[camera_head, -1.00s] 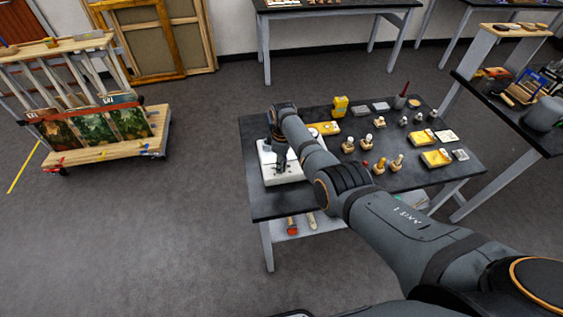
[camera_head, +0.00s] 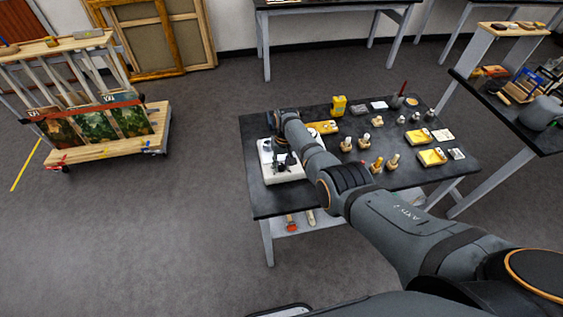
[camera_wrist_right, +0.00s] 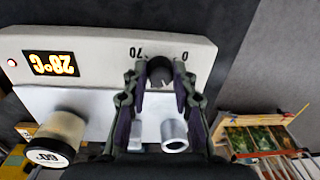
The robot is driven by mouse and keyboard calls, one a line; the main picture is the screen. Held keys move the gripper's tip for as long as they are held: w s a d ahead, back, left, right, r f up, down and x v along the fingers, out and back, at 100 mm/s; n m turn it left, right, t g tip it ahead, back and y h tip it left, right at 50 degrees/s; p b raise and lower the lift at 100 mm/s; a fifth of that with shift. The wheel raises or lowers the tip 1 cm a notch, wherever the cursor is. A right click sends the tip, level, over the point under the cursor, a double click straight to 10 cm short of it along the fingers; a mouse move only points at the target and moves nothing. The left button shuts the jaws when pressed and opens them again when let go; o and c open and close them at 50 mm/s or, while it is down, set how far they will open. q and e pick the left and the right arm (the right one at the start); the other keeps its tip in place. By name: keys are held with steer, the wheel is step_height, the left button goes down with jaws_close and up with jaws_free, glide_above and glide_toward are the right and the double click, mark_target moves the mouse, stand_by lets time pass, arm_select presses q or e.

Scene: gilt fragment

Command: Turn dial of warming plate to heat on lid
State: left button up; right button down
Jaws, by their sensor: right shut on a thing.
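The white warming plate (camera_head: 268,172) stands at the left end of the dark table in the head view. In the right wrist view, its control panel (camera_wrist_right: 105,45) has a lit display (camera_wrist_right: 51,64) that appears upside down and reads about 28°C. The dark round dial (camera_wrist_right: 160,70) sits between printed numbers, one of them 70. My right gripper (camera_wrist_right: 160,84) is shut on the dial, a finger on each side. A jar with a black lid (camera_wrist_right: 50,153) and a small metal cylinder (camera_wrist_right: 174,136) are on the plate. My left gripper is out of view.
The table (camera_head: 262,203) also holds a yellow container (camera_head: 339,106), yellow trays (camera_head: 432,157) and several small brushes and pots to the right. A wooden cart (camera_head: 105,151) with paintings stands at the left. Open floor lies between cart and table.

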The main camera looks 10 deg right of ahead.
steer(key=m+p, duration=0.1)
steer(key=m, duration=0.4)
steer(key=shift+r+m, duration=0.1)
steer(key=shift+m, duration=0.2)
steer(key=m+p, duration=0.1)
steer(key=m, duration=0.4)
steer(key=shift+t, duration=0.3)
steer(key=m, duration=0.4)
steer(key=shift+a+h, duration=0.1)
steer(key=shift+h, duration=0.2)
steer(key=shift+m, duration=1.9)
steer(key=c, duration=1.3)
jaws_free()
steer(key=shift+c, duration=0.2)
steer(key=shift+s, duration=0.1)
